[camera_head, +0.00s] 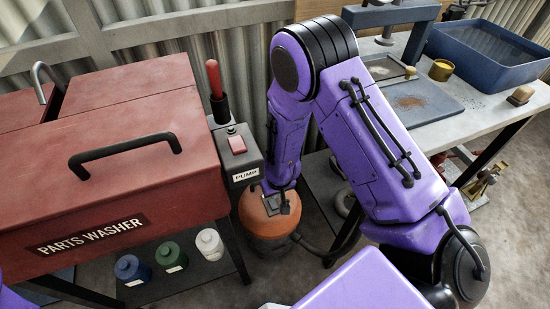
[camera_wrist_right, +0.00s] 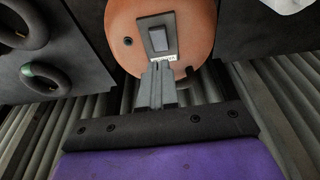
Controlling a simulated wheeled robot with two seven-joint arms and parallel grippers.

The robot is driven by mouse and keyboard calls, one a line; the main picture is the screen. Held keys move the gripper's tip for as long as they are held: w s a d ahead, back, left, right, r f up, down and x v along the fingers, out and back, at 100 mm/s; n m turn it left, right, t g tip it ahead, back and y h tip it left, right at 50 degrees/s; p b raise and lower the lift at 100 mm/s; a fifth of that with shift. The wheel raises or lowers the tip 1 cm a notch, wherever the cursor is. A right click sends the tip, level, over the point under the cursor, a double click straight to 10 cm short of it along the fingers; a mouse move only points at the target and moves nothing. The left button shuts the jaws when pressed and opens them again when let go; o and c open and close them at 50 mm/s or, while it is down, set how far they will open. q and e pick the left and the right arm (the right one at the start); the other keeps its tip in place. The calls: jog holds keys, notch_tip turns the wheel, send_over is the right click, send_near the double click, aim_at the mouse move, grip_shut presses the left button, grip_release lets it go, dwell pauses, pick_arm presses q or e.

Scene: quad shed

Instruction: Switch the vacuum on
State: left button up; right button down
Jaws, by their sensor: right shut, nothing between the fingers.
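The vacuum (camera_head: 262,232) is a round orange canister on the floor beside the parts washer. In the right wrist view its orange top (camera_wrist_right: 195,30) fills the upper middle. A grey plate on it carries a dark rectangular rocker switch (camera_wrist_right: 158,39) with a small pale label below. My right gripper (camera_wrist_right: 158,72) is shut and empty. Its fingertips are just below the label, in line with the switch; whether they touch the vacuum I cannot tell. In the head view my right arm reaches down to the vacuum and partly hides it. My left gripper is out of view.
The red parts washer (camera_head: 110,150) and its pump box (camera_head: 240,150) with a red switch stand left of the vacuum. A workbench (camera_head: 480,125) with a blue tray (camera_head: 485,55) is at the right. A dark hose (camera_head: 315,247) runs from the vacuum.

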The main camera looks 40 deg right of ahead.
send_over(276, 211)
jog(key=x, duration=0.4)
jog(key=s+b+x, duration=0.1)
jog(key=x, duration=0.1)
jog(key=shift+w+a+f, duration=0.1)
jog(key=shift+f, duration=0.35)
jog(key=shift+s+a+f+p, duration=0.2)
jog(key=shift+s+f+p, duration=0.35)
jog(key=shift+p, duration=0.35)
jog(key=shift+s+f, duration=0.1)
jog(key=shift+f, duration=0.15)
